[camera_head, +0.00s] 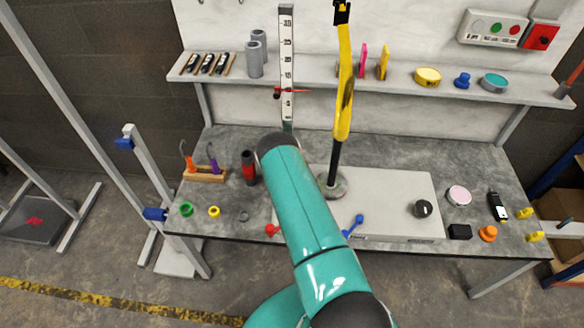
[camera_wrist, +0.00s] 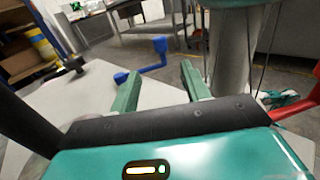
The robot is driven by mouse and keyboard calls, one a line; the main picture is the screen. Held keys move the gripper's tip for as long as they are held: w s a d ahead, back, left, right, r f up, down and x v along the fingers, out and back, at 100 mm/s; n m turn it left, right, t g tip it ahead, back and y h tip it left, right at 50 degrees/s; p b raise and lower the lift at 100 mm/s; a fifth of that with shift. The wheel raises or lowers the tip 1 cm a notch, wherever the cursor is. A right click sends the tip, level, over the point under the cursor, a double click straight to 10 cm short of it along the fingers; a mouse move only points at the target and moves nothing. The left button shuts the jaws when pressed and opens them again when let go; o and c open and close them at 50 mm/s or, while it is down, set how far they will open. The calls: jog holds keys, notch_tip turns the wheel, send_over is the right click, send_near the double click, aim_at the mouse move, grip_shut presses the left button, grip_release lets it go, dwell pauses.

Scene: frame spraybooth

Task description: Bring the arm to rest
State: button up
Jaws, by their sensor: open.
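My gripper (camera_wrist: 160,84) shows in the wrist view with its two green fingers apart and nothing between them. Past the fingertips, a blue lever (camera_wrist: 150,58) stands on the pale plate (camera_wrist: 75,98). In the camera_head view my teal arm reaches up the middle of the picture over the grey workbench (camera_head: 390,155). My gripper cannot be made out there; the arm hides part of the bench. The blue lever also shows there (camera_head: 353,224), just right of my arm, on the front of the pale plate (camera_head: 390,192).
A yellow frame part (camera_head: 345,85) on a black post stands behind my arm. A red-and-black cylinder (camera_head: 249,168) stands to its left, and a black knob (camera_head: 423,208) sits right. A shelf (camera_head: 300,83) with small items runs behind. A red part (camera_wrist: 298,120) is at the wrist view's right.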

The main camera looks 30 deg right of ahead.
jog(key=w+a+r+t, duration=0.1)
jog(key=a+r+t, duration=0.25)
jog(key=r, duration=0.55)
jog(key=w+a+r+t, duration=0.2)
jog(key=a+r+t, duration=0.15)
jog(key=r, duration=0.65)
jog(key=w+a+r+t, duration=0.15)
jog(key=r+t, duration=0.25)
jog(key=r, duration=0.5)
jog(key=s+a+r+m+t+y, duration=0.1)
jog(key=s+a+r+t, duration=1.1)
jog(key=s+a+r, duration=0.1)
jog(key=shift+s+a+r+t+y, duration=0.3)
jog(key=shift+s+r+y, duration=0.1)
jog(key=shift+s+r, duration=0.6)
jog(key=shift+f, duration=0.1)
jog(key=shift+c, duration=1.2)
